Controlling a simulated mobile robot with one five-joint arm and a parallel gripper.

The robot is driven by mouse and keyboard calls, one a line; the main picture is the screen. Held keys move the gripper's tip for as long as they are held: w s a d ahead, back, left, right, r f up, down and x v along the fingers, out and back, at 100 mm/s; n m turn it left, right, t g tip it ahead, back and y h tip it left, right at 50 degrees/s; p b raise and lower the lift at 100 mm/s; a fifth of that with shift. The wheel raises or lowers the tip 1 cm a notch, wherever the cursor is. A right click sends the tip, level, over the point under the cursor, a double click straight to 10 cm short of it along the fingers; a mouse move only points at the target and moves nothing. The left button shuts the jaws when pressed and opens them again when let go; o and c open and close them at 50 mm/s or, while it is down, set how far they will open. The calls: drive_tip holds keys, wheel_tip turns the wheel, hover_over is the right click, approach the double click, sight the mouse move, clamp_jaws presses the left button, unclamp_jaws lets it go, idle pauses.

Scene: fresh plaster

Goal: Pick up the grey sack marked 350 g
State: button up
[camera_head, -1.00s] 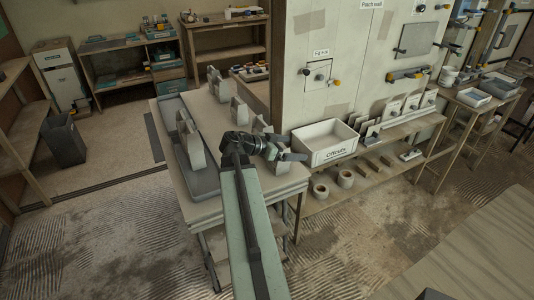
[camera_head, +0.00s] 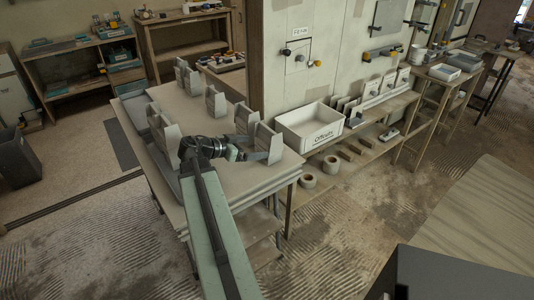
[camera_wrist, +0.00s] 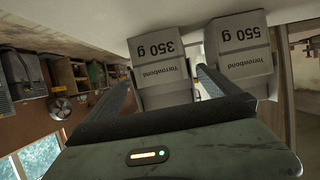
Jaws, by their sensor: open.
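In the wrist view the picture is upside down. The grey sack marked 350 g (camera_wrist: 163,60) stands just ahead, between my two fingers. My gripper (camera_wrist: 168,78) is open, one finger on each side of that sack. The sack marked 550 g (camera_wrist: 240,50) stands close to its right, with my right finger near the gap between them. In the head view my gripper (camera_head: 247,155) is over the near part of the table, partly in front of a grey sack (camera_head: 268,139) that appears to be the 350 g one. Marks cannot be read there.
Several other grey sacks, such as one at the back (camera_head: 215,101), stand on the table (camera_head: 190,110). The white Offcuts bin (camera_head: 309,126) stands on a bench to the right, beside the wall panel. The table surface left of my gripper holds a grey tray.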

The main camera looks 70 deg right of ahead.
sight(269, 128)
drive_tip(key=shift+b+x, duration=0.4)
drive_tip(key=shift+x, duration=0.8)
drive_tip(key=x, duration=0.2)
drive_tip(key=b+x, duration=0.1)
drive_tip(key=x, duration=0.2)
drive_tip(key=shift+s+d+r, duration=0.1)
drive_tip(key=shift+s+d, duration=0.1)
drive_tip(key=shift+d, duration=0.15)
drive_tip(key=shift+r, duration=0.1)
drive_tip(key=c, duration=1.4)
drive_tip(key=shift+c, duration=0.2)
wheel_tip(269, 128, up, 10)
drive_tip(key=p, duration=1)
drive_tip(key=shift+r, duration=0.1)
